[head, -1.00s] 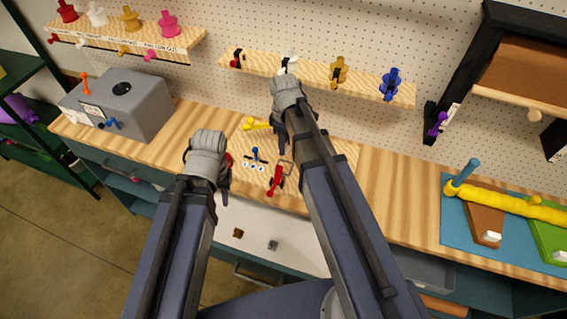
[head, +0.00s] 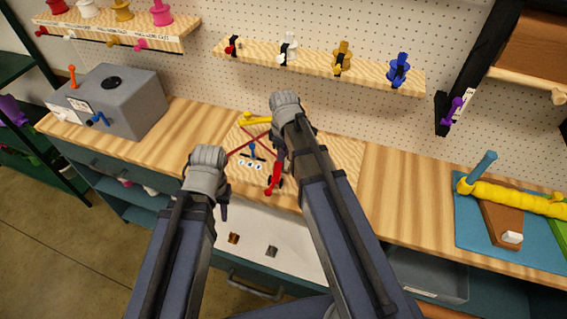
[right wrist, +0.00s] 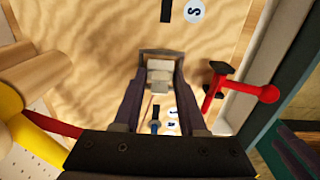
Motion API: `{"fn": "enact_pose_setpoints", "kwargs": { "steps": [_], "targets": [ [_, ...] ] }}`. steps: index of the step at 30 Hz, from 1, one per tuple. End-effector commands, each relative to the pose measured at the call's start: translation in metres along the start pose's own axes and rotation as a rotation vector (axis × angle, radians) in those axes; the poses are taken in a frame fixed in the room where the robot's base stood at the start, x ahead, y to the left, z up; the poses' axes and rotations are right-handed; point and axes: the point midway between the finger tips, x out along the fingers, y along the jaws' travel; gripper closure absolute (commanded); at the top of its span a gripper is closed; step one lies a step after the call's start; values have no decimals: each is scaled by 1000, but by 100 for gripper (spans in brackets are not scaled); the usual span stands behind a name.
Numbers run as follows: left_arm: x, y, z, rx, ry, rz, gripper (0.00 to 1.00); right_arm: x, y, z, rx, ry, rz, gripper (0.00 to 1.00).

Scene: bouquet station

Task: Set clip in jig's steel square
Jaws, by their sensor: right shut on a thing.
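The jig is a pale wooden board (head: 335,158) on the bench, with a yellow handle (head: 256,119), a blue lever (head: 254,151) and a red toggle clamp (head: 275,178). My right gripper (right wrist: 158,82) is over the board, shut on a small grey clip (right wrist: 158,87). A brown-edged square frame (right wrist: 160,54) shows just beyond the clip; whether they touch I cannot tell. In the head view my right fingertips are hidden behind the hand. My left gripper (head: 222,208) hangs at the board's front left; its jaw opening is hidden.
A copper-coloured piece (head: 233,238) and a grey piece (head: 271,251) lie on the white surface below the bench edge. The red toggle clamp (right wrist: 238,92) stands close to my right fingers. A grey box (head: 125,105) stands left; a blue mat (head: 475,238) lies right.

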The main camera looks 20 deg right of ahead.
Motion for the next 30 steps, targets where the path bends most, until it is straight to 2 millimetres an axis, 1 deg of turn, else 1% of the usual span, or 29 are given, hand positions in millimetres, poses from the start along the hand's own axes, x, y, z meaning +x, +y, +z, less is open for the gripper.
{"fn": "enact_pose_setpoints", "kwargs": {
  "steps": [1, 7, 11, 12, 15, 30],
  "targets": [
    [2, 0, 0, 0, 0, 0, 67, 2, 0, 0, 0, 0, 0, 100],
    [0, 0, 0, 0, 0, 0, 67, 0, 0, 0, 0, 0, 0, 100],
    [5, 0, 0, 0, 0, 0, 67, 5, 0, 0, 0, 0, 0, 100],
    [5, 0, 0, 0, 0, 0, 67, 5, 0, 0, 0, 0, 0, 58],
    [4, 0, 0, 0, 0, 0, 67, 4, 0, 0, 0, 0, 0, 46],
    [3, 0, 0, 0, 0, 0, 67, 3, -2, 0, -1, -1, -3, 46]
  ]
}}
